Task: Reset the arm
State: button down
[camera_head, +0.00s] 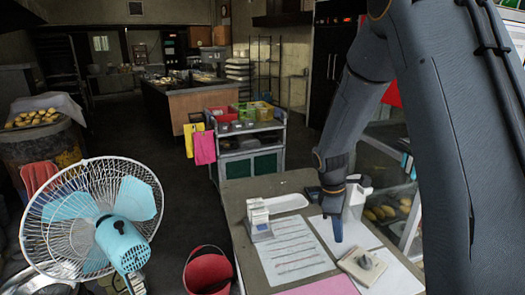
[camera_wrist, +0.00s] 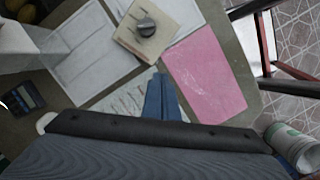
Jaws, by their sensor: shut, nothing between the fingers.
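My arm comes down from the upper right in the head view, and my gripper (camera_head: 338,228) hangs above the desk (camera_head: 240,192). In the wrist view my gripper's blue fingers (camera_wrist: 160,98) are together with nothing between them. Below them lie a printed sheet (camera_wrist: 125,101) and a pink sheet (camera_wrist: 205,70). A beige block with a dark round knob (camera_wrist: 146,27) sits on the papers just beyond the fingertips.
A calculator (camera_wrist: 24,97) lies on the desk. Open floor (camera_head: 130,135) is at the left.

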jog(key=s+a+r+m, duration=0.2)
jog(key=s+m, duration=0.2)
jog(key=s, duration=0.1)
jog(key=s+a+r+m+t+y, duration=0.1)
jog(key=s+a+r+m, duration=0.2)
jog(key=s, duration=0.3)
jog(key=s+a+r+m+t+y, duration=0.1)
jog(key=s+a+r+m, duration=0.1)
jog(key=s+m, duration=0.3)
jog(key=shift+s+a+r, duration=0.4)
jog(key=shift+s, duration=0.35)
jog(key=c, duration=2.5)
grip_release()
